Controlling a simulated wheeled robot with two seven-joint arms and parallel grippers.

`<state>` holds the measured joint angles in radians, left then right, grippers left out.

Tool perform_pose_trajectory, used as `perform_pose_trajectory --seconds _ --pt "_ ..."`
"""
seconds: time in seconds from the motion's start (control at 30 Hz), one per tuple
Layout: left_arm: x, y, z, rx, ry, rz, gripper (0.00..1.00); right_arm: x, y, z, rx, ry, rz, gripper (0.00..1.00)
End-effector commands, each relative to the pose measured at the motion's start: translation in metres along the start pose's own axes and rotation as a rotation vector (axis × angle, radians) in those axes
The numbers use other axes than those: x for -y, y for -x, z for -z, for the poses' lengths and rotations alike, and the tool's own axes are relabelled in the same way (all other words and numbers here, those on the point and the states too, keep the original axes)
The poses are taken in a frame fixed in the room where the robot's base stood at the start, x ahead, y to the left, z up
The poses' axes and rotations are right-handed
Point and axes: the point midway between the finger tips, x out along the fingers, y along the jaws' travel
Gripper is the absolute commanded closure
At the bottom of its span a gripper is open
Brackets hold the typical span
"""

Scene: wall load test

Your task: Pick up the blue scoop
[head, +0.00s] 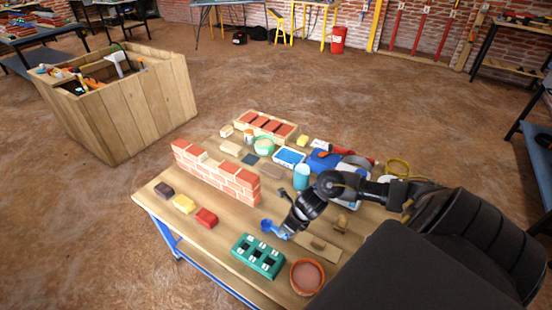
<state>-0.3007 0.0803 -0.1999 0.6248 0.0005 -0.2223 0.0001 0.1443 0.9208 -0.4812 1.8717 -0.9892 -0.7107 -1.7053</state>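The blue scoop (267,226) is on or just over the wooden table (222,228), between the small brick wall and the green block with square openings. My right arm comes in from the right, and its gripper (286,228) is at the scoop's handle end. The fingers are small and dark here, and I cannot tell whether they are closed on the handle or only beside it. I also cannot tell whether the scoop touches the table. My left gripper is not in view.
A small brick wall (216,174) stands left of the scoop. A green block (258,256) and a terracotta pot (307,276) are in front. A light-blue cup (301,177) stands behind my gripper. Coloured blocks, including a red one (206,217), lie along the left edge.

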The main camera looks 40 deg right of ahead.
Motion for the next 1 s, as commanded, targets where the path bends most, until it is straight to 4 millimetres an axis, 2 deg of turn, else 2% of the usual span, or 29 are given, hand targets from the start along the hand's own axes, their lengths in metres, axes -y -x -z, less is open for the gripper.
perform_pose_trajectory --seconds 0.17,0.4,0.5,0.77,1.0 --pt "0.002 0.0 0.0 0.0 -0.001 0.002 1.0 0.002 -0.006 0.001 -0.002 -0.003 0.0 0.58" --pt "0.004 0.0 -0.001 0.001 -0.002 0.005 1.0 0.006 -0.042 0.001 -0.001 -0.004 0.0 0.58" --pt "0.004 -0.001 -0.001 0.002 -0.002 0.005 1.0 0.007 -0.05 0.001 -0.001 -0.001 0.001 0.58" --pt "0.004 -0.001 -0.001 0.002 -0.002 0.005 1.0 0.007 -0.052 0.001 0.0 0.0 0.002 0.58" --pt "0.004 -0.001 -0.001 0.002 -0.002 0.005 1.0 0.007 -0.052 0.001 0.0 0.0 0.002 0.88"
